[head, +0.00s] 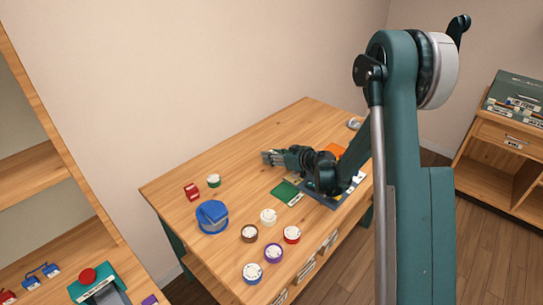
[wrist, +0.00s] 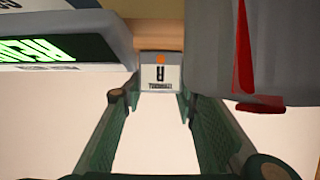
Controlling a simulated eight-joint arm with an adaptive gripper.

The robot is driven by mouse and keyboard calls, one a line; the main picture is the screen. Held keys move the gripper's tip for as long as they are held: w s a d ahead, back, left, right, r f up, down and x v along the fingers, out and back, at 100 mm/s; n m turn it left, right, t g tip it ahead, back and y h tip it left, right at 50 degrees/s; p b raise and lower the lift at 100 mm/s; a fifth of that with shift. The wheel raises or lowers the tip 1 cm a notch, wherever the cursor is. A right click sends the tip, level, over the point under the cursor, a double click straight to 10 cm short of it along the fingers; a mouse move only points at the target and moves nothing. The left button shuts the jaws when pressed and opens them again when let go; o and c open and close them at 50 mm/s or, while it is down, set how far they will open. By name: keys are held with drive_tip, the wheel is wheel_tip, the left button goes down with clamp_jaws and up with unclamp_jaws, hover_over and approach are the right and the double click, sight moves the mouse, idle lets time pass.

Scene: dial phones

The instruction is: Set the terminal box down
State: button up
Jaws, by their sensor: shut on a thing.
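The terminal box (wrist: 161,76) is a small grey-white block with an orange mark and dark lettering on its face, upside down in the wrist view. It sits between the tips of my gripper (wrist: 158,92), which is shut on it. In the head view my gripper (head: 273,157) points left over the back middle of the wooden table (head: 240,170). The box is too small there to tell apart from the fingers. I cannot tell whether it touches the table.
A blue round thing (head: 212,217) and a red block (head: 192,191) stand left. A green card (head: 287,192) lies near my wrist. The table's back left is clear. A grey body (wrist: 240,50) looms close in the wrist view.

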drive_tip(key=o, duration=0.9)
drive_tip(key=shift+f, duration=0.1)
drive_tip(key=shift+r, duration=0.2)
drive_tip(key=p+v, duration=0.2)
drive_tip(key=v, duration=1)
drive_tip(key=shift+f, duration=0.1)
drive_tip(key=shift+s, duration=0.1)
